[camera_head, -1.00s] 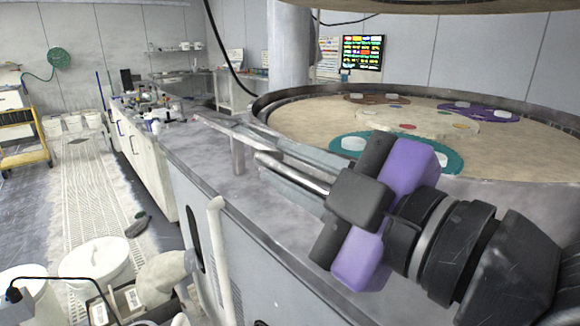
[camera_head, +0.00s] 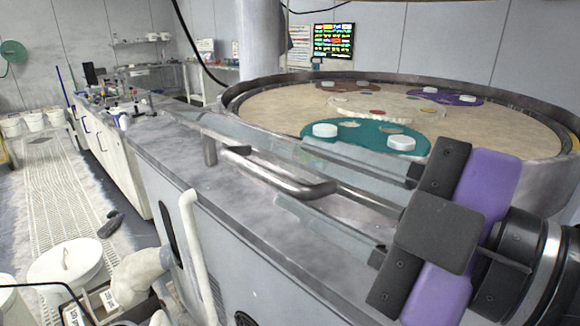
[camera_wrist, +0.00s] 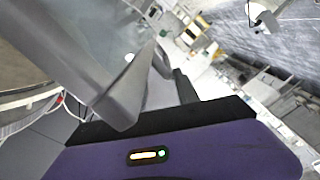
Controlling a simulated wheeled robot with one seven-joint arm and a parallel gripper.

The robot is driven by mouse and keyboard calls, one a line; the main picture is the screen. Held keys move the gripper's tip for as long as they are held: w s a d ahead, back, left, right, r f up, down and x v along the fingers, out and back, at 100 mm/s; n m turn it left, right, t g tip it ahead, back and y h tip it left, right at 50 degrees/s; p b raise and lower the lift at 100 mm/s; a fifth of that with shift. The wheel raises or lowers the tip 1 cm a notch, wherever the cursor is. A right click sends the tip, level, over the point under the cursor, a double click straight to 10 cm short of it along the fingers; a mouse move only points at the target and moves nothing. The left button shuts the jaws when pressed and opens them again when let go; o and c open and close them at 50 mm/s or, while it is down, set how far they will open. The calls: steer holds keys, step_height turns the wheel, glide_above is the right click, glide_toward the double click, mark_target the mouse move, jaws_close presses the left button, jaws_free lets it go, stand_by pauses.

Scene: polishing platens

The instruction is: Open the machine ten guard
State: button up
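A bare metal bar handle (camera_head: 262,172) runs along the near side of the big round polishing machine, above its grey top. A thin see-through panel (camera_head: 235,128), seemingly the guard, lies along the rim behind the handle; its exact edges are hard to make out. My gripper (camera_head: 292,173), with a black and purple body, comes in from the right. Its two long greyish fingers point left and stand apart, one above and one below the handle in the picture. Contact with the handle cannot be told. In the wrist view, the purple body (camera_wrist: 215,150) shows below a large grey surface.
The round platen table (camera_head: 285,105) carries a teal disc (camera_head: 350,132) and other coloured discs. A white pipe (camera_head: 190,235) rises at the machine's near side. White buckets (camera_head: 68,265) stand on the floor at left. The aisle mat (camera_head: 50,190) is mostly clear.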

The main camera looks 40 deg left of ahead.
steer(key=shift+d, duration=0.35)
steer(key=d+b, duration=0.2)
steer(key=d, duration=0.6)
steer(key=shift+s+d, duration=0.35)
stand_by(0.5)
stand_by(0.4)
